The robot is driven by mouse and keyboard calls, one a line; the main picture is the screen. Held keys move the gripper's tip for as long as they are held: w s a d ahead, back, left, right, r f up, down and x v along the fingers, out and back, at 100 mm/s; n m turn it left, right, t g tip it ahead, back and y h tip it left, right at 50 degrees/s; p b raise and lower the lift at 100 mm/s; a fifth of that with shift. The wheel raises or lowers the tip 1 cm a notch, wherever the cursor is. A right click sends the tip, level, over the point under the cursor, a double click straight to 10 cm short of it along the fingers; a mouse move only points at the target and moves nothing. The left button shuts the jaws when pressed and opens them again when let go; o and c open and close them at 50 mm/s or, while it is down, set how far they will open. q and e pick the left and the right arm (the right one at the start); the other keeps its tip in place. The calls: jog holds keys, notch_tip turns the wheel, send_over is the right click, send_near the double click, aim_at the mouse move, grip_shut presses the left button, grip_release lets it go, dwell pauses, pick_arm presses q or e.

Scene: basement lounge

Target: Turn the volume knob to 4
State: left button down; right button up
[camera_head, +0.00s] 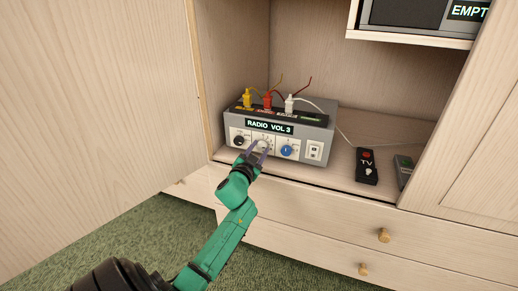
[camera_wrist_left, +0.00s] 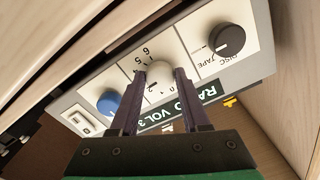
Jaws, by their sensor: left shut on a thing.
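The grey radio unit (camera_head: 318,133) stands on the cabinet shelf, and its display (camera_head: 270,127) reads "RADIO VOL 3". Its front has a black knob on the left, a white volume knob (camera_wrist_left: 158,72) in the middle and a blue knob (camera_head: 287,151) on the right. My left gripper (camera_head: 261,148) is shut on the white knob, one finger on each side of it in the left wrist view (camera_wrist_left: 160,78). Printed numbers ring the knob and are partly hidden by the fingers. My right gripper is not in view.
Yellow, red and white plugs (camera_head: 267,101) with wires stand on top of the unit. A black TV remote (camera_head: 367,166) and another grey-green device (camera_head: 403,171) lie to the right on the shelf. A wooden door panel (camera_head: 90,90) stands left. Drawers with knobs are below.

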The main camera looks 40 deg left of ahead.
pick_arm(q)
jog(key=m, duration=0.3)
jog(key=shift+m, duration=0.3)
jog(key=shift+m+p, duration=0.3)
jog(key=shift+m, duration=1.2)
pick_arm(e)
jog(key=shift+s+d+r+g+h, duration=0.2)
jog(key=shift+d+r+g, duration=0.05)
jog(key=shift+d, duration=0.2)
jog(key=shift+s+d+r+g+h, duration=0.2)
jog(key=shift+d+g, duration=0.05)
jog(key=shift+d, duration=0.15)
pick_arm(q)
jog(key=shift+c, duration=1.9)
grip_release()
jog(key=p+v, duration=0.1)
jog(key=v, duration=1.3)
jog(key=shift+s+p, duration=0.3)
jog(key=shift+p, duration=0.1)
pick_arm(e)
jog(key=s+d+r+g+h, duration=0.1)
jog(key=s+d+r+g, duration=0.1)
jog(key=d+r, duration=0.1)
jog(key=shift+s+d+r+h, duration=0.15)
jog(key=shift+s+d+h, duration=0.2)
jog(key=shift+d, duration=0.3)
